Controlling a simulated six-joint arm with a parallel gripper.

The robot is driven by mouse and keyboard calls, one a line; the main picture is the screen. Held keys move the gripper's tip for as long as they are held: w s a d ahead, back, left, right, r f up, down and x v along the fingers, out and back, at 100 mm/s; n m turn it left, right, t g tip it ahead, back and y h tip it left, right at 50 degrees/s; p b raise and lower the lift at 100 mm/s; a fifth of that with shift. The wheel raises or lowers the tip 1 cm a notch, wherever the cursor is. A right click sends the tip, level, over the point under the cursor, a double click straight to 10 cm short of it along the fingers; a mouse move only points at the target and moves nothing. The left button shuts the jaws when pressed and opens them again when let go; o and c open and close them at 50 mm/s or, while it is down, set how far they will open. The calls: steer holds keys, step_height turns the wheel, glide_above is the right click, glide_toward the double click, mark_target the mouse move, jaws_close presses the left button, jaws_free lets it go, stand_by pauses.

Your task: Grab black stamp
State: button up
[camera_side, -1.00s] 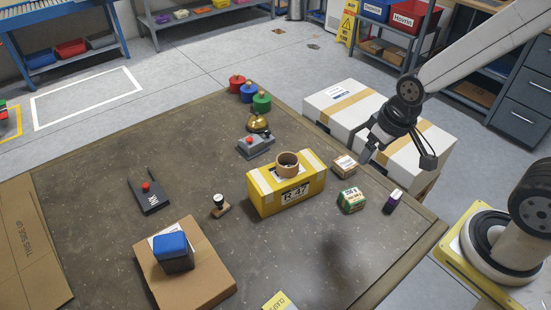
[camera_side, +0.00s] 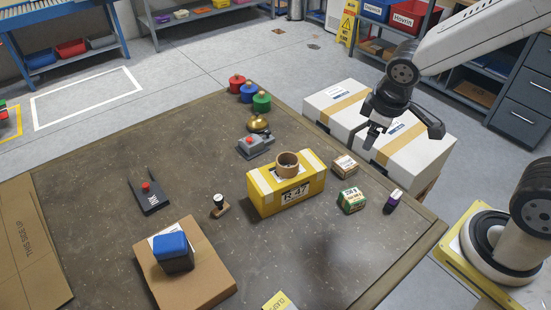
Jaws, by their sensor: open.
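My gripper (camera_side: 403,134) is open and empty. It hangs high at the right, in front of the white cartons in the picture, far to the right of the stamp and well apart from it.
A yellow box (camera_side: 262,201) carries a tape roll (camera_side: 287,164). Small boxes (camera_side: 351,200) and a purple-black bottle (camera_side: 393,202) stand to its right. A cardboard box (camera_side: 208,281) with a blue-topped block (camera_side: 173,252) stands at front left. Colored weights (camera_side: 262,102) stand at the back.

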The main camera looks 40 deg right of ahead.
steer(key=n, duration=0.2)
steer(key=n+t+y, duration=0.4)
steer(key=n+t, duration=0.7)
steer(key=n, duration=2)
glide_above(223, 202)
steer(key=s, duration=0.4)
steer(key=shift+h, duration=0.3)
steer(key=f, duration=2.1)
steer(key=shift+d+f, duration=0.2)
steer(key=shift+f, duration=0.65)
steer(key=shift+x, duration=1.25)
steer(key=shift+w, duration=0.1)
